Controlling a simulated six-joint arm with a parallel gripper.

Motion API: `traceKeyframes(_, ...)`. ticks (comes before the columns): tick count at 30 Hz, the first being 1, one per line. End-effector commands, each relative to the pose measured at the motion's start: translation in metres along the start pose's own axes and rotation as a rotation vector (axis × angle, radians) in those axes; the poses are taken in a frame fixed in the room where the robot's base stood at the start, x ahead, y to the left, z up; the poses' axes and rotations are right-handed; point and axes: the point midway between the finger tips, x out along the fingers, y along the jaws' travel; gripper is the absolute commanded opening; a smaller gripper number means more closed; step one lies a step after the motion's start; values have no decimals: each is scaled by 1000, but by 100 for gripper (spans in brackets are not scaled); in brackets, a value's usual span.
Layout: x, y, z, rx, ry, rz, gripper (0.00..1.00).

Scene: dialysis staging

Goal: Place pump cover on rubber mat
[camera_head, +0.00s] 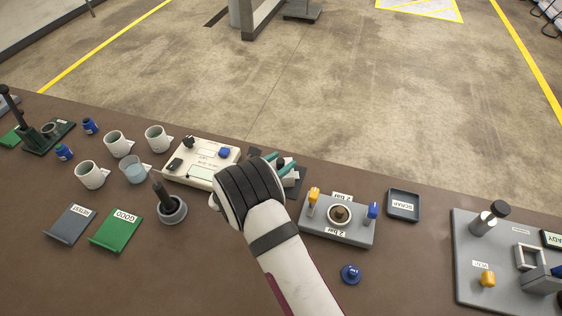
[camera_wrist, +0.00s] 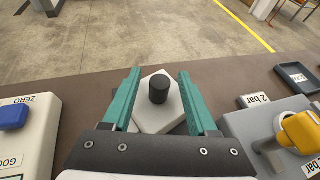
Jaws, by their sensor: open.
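The pump cover (camera_wrist: 143,118) appears to be the pale angular plate with a black cylindrical knob in the wrist view. It lies between the two teal fingers of my gripper (camera_wrist: 158,88). The fingers are open, one on each side of the knob; I cannot tell whether they touch the plate. In the head view my gripper (camera_head: 281,163) hides most of the cover. A dark flat piece (camera_head: 255,153), which looks like the rubber mat, shows at the gripper's edges. Most of it is hidden, and I cannot tell whether the cover rests fully on it.
A white scale (camera_head: 202,179) stands close on the left. A grey block with yellow and blue valves (camera_head: 352,234) stands close on the right. A scrap tray (camera_head: 404,219) is farther right. Several mugs, a green tray (camera_head: 116,245) and a grey tray (camera_head: 70,239) are left.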

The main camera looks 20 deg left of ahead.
Motion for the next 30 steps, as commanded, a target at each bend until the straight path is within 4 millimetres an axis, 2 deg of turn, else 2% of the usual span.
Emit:
traceKeyframes(6, -60, 2, 0, -3, 0, 6, 59)
traceKeyframes(12, -104, 1, 0, -2, 0, 4, 59)
traceKeyframes(15, -114, 0, 0, -2, 0, 2, 59)
traceKeyframes(20, -115, -4, 3, 17, 4, -14, 59)
traceKeyframes(22, -108, -31, 24, 126, 23, -101, 59)
traceKeyframes(23, -104, -52, 38, 214, 36, -169, 59)
traceKeyframes(24, -100, -92, 59, 371, 57, -292, 59)
traceKeyframes(26, -106, -170, 88, 687, 83, -533, 59)
traceKeyframes(27, -123, -226, 98, 939, 91, -721, 59)
traceKeyframes(29, -165, -296, 99, 1339, 85, -1012, 59)
traceKeyframes(30, -197, -326, 92, 1591, 72, -1193, 59)
